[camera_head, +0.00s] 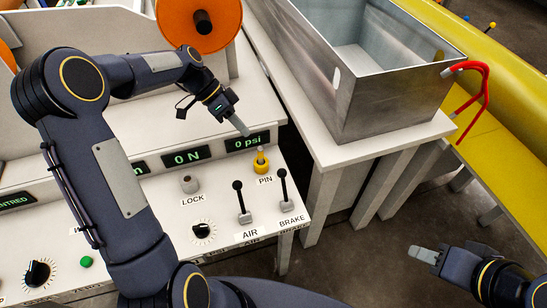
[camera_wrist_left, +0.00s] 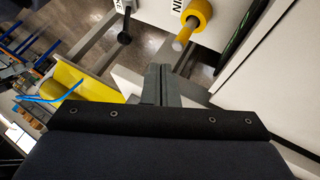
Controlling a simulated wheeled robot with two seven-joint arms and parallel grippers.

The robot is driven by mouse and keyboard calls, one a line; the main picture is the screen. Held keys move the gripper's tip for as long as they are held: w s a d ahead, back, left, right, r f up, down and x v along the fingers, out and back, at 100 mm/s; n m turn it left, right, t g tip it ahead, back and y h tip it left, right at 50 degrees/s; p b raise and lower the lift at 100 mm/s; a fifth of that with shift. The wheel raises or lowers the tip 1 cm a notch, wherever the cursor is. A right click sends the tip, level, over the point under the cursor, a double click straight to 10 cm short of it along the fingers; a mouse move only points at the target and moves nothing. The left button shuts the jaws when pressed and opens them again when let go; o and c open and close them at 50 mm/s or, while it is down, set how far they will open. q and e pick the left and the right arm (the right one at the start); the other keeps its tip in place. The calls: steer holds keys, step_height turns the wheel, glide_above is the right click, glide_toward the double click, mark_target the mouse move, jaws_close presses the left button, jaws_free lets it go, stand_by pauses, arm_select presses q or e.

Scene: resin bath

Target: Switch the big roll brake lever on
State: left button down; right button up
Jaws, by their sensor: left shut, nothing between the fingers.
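The brake lever (camera_head: 283,188), black-knobbed on a grey base, stands nearly upright at the panel's right front, above its BRAKE label. A black-knobbed lever (camera_wrist_left: 124,36) near the top of the left wrist view appears to be the same one. My left gripper (camera_head: 242,127) is shut and empty above the panel, by the 0 psi display, behind and left of the brake lever and apart from it. Its closed fingers (camera_wrist_left: 160,85) show in the left wrist view. My right gripper (camera_head: 424,255) is at the lower right, away from the panel; its finger gap is unclear.
The similar AIR lever (camera_head: 240,201) stands just left of the brake lever. The yellow PIN (camera_head: 261,162) stands behind them, near my left fingertips. A LOCK knob (camera_head: 189,184) is farther left. A metal bath (camera_head: 390,105) stands beyond a gap at the right.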

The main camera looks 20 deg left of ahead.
arm_select(q)
glide_toward(284, 187)
steer(key=w+f, duration=0.1)
steer(key=w+d+f, duration=0.1)
steer(key=w+f, duration=0.1)
steer(key=shift+w+d, duration=0.3)
steer(key=shift+w, duration=0.05)
steer(key=shift+s+d, duration=0.1)
stand_by(0.3)
